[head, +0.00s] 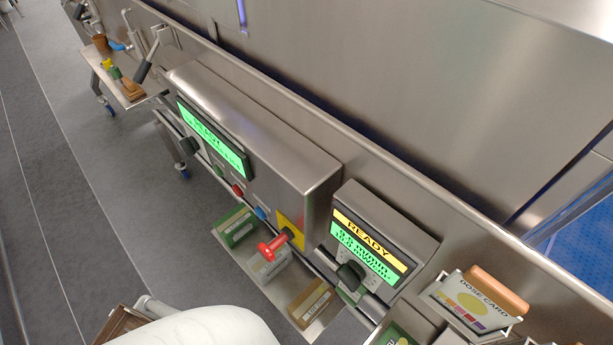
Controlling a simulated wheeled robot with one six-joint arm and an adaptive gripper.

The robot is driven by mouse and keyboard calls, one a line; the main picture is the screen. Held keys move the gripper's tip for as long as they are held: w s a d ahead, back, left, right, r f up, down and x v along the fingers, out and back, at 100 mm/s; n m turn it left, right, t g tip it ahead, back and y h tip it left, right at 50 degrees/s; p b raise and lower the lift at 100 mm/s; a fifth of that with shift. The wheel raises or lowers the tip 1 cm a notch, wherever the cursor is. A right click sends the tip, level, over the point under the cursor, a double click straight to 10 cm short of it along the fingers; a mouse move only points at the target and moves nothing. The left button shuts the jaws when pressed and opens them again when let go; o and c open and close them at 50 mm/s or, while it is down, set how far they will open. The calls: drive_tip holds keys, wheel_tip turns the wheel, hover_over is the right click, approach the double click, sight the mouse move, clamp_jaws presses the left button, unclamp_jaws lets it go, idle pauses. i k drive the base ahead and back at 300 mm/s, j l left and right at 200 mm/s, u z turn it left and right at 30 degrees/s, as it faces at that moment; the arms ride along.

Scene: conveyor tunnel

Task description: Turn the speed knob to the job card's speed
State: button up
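A dark knob (351,275) sits on the front of a small steel control box (388,216), below its display (366,248). The display has a yellow band reading READY above green lines that seem to give a speed in m/min. The exact figure and the knob's pointer are too small to read. I cannot pick out a card labelled as the job card; a card at the lower right reads DOSE CARD (481,303). A white rounded part of my arm shows at the bottom edge. My gripper is not in view.
A larger steel box (260,130) to the left carries a green display (213,138), a dark knob (190,146) and coloured buttons. A red handle (272,246) sticks out by a yellow plate (291,230). A shelf below holds several boxes. Grey floor lies open at left.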

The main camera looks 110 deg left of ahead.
sight(351, 274)
drive_tip(key=u, duration=1.65)
drive_tip(key=k+l, duration=0.1)
drive_tip(key=k+j+z, duration=0.1)
drive_tip(key=j+z, duration=0.3)
drive_tip(key=k+j+z, duration=0.15)
drive_tip(key=j+z, duration=0.25)
drive_tip(key=k+j+z, duration=0.2)
drive_tip(key=z, duration=0.2)
drive_tip(key=j, duration=0.1)
